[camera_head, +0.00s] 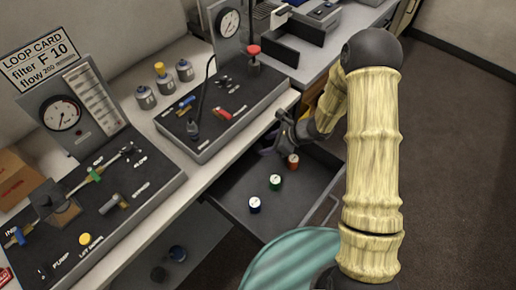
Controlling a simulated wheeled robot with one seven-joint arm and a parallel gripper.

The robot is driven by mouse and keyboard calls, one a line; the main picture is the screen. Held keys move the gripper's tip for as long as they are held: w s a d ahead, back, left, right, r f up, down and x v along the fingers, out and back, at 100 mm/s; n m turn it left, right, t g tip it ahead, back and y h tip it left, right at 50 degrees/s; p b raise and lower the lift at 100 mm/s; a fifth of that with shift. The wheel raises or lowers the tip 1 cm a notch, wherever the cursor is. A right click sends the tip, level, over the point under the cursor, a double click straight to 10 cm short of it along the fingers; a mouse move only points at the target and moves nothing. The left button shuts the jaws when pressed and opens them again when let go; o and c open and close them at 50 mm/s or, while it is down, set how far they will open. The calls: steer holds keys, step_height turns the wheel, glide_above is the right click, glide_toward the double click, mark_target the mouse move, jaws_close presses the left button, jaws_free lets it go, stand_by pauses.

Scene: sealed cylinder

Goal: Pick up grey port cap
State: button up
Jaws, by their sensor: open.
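An open dark drawer (234,190) juts out below the bench. I cannot make out a grey port cap for certain. The gripper and my arm hide part of the drawer's back and right side.
A dark panel with a red knob (253,50) and gauge stands on the bench above the drawer. Another panel with a gauge (60,114) and valves is at left. Several grey canisters (146,97) stand between them. A teal ribbed surface (290,262) is in front.

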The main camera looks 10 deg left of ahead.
mark_target(261, 147)
steer(key=shift+p+x, duration=0.55)
steer(key=shift+x, duration=2.1)
steer(key=shift+d+f, duration=0.15)
jaws_close()
